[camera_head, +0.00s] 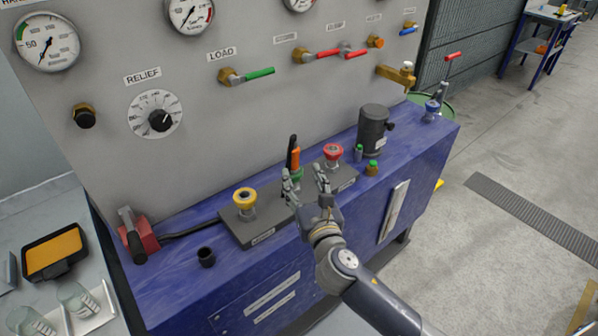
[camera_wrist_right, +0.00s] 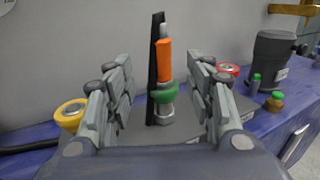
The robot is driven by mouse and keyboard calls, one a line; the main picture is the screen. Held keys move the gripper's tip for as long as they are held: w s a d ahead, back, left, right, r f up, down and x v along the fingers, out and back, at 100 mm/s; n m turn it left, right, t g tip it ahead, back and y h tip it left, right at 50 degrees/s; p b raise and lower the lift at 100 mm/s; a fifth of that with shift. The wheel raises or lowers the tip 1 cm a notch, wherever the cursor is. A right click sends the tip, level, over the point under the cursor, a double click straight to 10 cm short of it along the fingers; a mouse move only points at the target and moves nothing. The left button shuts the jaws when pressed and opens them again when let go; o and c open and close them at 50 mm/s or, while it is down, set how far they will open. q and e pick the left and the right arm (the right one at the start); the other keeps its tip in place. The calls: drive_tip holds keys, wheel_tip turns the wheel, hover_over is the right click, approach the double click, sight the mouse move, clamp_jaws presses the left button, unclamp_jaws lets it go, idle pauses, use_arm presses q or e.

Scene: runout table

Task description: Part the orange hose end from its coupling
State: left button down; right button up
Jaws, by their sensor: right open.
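The orange hose end (camera_head: 295,158) stands upright in a coupling with a green collar (camera_head: 296,174) on the dark manifold block. In the right wrist view the orange hose end (camera_wrist_right: 164,60) rises from the green collar (camera_wrist_right: 163,93), with a silver hex base (camera_wrist_right: 161,113) below. A black hose piece runs up beside it. My right gripper (camera_head: 304,172) is open, its fingers on either side of the hose end and coupling in the picture. The right wrist view shows clear gaps between the fingers (camera_wrist_right: 162,85) and the hose. My left gripper is not in view.
A yellow-capped coupling (camera_head: 244,199) and a red-capped coupling (camera_head: 333,152) stand on the same block (camera_head: 262,228). A dark cylinder (camera_head: 373,128) stands to the right. A gauge panel (camera_head: 215,110) with valve levers rises behind. Glasses (camera_head: 78,299) stand at lower left.

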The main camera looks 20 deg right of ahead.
sight(293, 141)
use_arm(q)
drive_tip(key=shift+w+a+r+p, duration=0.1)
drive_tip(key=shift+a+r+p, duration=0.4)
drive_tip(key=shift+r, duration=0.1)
use_arm(e)
drive_tip(key=w, duration=1)
drive_tip(key=shift+w+d, duration=0.2)
drive_tip(key=shift+d, duration=0.2)
clamp_jaws()
drive_tip(key=c, duration=0.7)
unclamp_jaws()
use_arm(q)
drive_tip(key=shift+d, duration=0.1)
use_arm(e)
clamp_jaws()
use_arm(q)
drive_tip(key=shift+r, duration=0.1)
use_arm(e)
drive_tip(key=shift+r, duration=0.1)
